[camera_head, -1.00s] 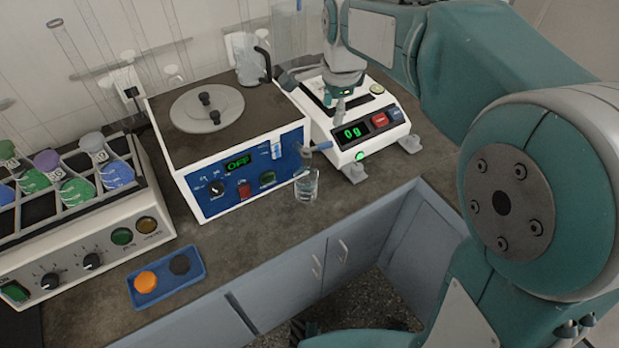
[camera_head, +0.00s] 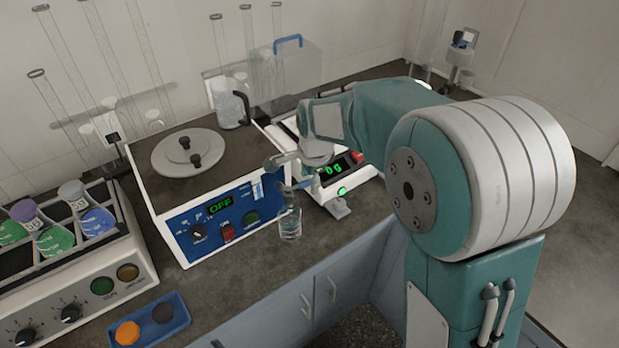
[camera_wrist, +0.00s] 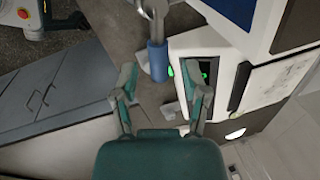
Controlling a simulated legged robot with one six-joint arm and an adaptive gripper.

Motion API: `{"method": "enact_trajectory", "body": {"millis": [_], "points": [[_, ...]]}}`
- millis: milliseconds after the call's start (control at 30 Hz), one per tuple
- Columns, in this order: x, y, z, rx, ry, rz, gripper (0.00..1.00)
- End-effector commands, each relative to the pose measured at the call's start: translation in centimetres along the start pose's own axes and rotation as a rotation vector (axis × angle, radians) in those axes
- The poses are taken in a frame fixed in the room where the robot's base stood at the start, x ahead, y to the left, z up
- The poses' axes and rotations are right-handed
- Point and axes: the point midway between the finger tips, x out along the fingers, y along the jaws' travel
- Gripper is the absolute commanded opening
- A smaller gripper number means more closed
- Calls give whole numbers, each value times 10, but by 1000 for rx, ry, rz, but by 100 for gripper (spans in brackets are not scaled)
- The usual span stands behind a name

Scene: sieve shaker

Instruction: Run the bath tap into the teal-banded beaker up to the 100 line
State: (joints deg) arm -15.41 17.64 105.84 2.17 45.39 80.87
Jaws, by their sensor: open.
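The bath (camera_head: 203,232) is a white box with a blue front panel, and its display reads OFF. Its tap has a blue handle (camera_head: 302,184) that sticks out at the panel's right end. A small clear beaker (camera_head: 290,225) stands upright on the counter just below the tap; its band and lines are too small to read. My gripper (camera_head: 287,172) is beside the tap. In the wrist view my open gripper (camera_wrist: 162,88) has the blue handle (camera_wrist: 157,60) in line with the gap between its fingers. I cannot tell whether they touch it.
A balance (camera_head: 330,192) reading 0 g stands right of the bath, under my arm. A flask rack (camera_head: 128,245) stands left. A blue tray (camera_head: 170,335) with an orange and a dark disc lies in front. Counter (camera_head: 225,275) before the bath is clear.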

Motion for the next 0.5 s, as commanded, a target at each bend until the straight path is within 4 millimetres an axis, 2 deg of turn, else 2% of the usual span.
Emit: {"method": "enact_trajectory", "body": {"millis": [100,133,167,200,233,267,500], "points": [[0,0,1,0,1,0,58],[0,0,1,0,1,0,54],[0,0,1,0,1,0,40],[0,0,1,0,1,0,22],[0,0,1,-1,1,0,9],[0,0,1,-1,1,1,0],[0,-1,1,-5,-1,1,0]]}}
